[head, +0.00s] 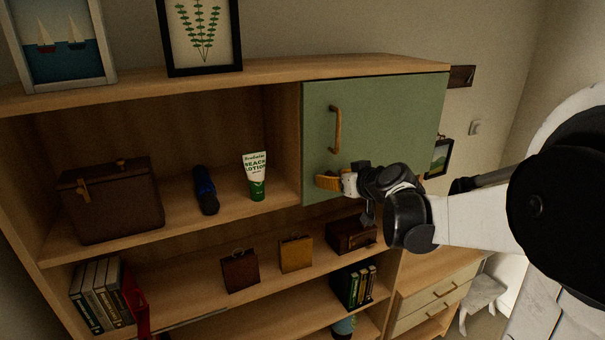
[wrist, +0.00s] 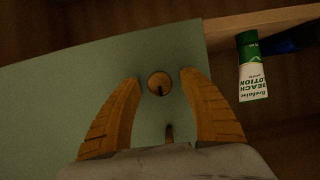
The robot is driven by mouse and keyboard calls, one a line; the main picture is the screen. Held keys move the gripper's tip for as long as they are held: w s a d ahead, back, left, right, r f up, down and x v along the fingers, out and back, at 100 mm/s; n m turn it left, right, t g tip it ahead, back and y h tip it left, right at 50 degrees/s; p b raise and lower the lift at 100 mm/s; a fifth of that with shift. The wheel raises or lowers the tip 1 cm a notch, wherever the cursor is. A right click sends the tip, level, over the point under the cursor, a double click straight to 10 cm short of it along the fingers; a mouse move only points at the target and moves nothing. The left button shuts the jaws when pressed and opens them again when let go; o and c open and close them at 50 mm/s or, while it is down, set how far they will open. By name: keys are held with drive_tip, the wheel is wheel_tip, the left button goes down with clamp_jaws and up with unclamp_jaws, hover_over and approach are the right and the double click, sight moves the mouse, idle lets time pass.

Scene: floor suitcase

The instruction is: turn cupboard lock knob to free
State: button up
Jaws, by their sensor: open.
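The green cupboard door (head: 375,120) is closed and has a brass bar handle (head: 335,130) near its left edge. In the wrist view the round brass lock knob (wrist: 159,83) sits on the door (wrist: 60,110) and shows a dark slot or mark. My gripper (head: 328,182) is at the lower left of the door. In the wrist view its two orange fingers (wrist: 160,85) are open, one on each side of the knob, with gaps between. I cannot tell how far the fingertips are from the door. The knob is hidden behind my gripper in the head view.
A beach lotion tube (head: 255,176) stands on the open shelf left of the door; it also shows in the wrist view (wrist: 252,70). A dark blue object (head: 205,190) and a brown case (head: 110,200) are further left. Small cases (head: 296,253) sit on the shelf below.

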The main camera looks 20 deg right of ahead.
clamp_jaws()
idle(0.3)
drive_tip(key=m+y+b, duration=0.2)
drive_tip(key=m+b, duration=0.1)
drive_tip(key=shift+d+f, duration=0.15)
drive_tip(key=m+y+b, duration=0.2)
drive_tip(key=m+b, duration=0.1)
drive_tip(key=shift+f+t+b, duration=0.1)
drive_tip(key=shift+t+b, duration=0.2)
drive_tip(key=m+t+y+b, duration=0.1)
drive_tip(key=m+y+b, duration=0.1)
drive_tip(key=m+b, duration=0.2)
drive_tip(key=shift+m+t+y+b, duration=0.55)
drive_tip(key=shift+m+b, duration=0.5)
drive_tip(key=shift+m, duration=0.55)
